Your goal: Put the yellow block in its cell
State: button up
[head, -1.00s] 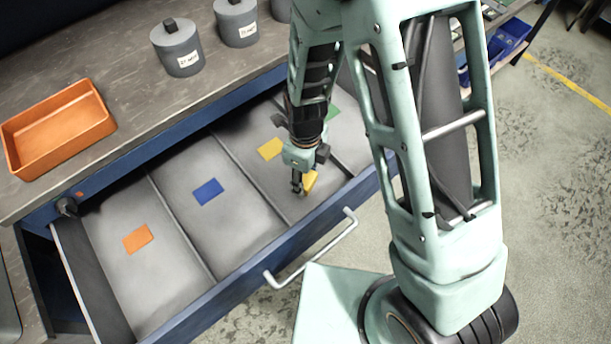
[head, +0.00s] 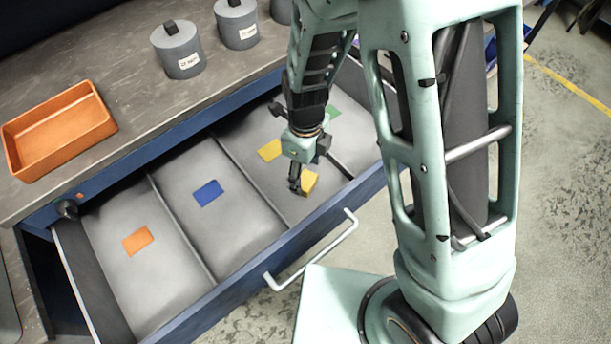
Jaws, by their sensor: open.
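The yellow block (head: 310,183) is in the open drawer, in the compartment with the yellow patch (head: 270,150). It appears to rest on the floor of that compartment, near the front wall. My gripper (head: 297,183) is open, pointing down just left of the block. A finger partly overlaps the block's left side in this view; I cannot tell whether it touches.
The drawer's (head: 262,274) other compartments carry an orange patch (head: 138,240), a blue patch (head: 208,192) and a partly hidden green patch (head: 333,111). An orange tray (head: 60,150) and grey lidded canisters (head: 178,52) stand on the worktop (head: 125,62).

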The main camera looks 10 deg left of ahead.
aim_at(306, 180)
notch_tip(306, 180, up, 8)
dwell(0.7)
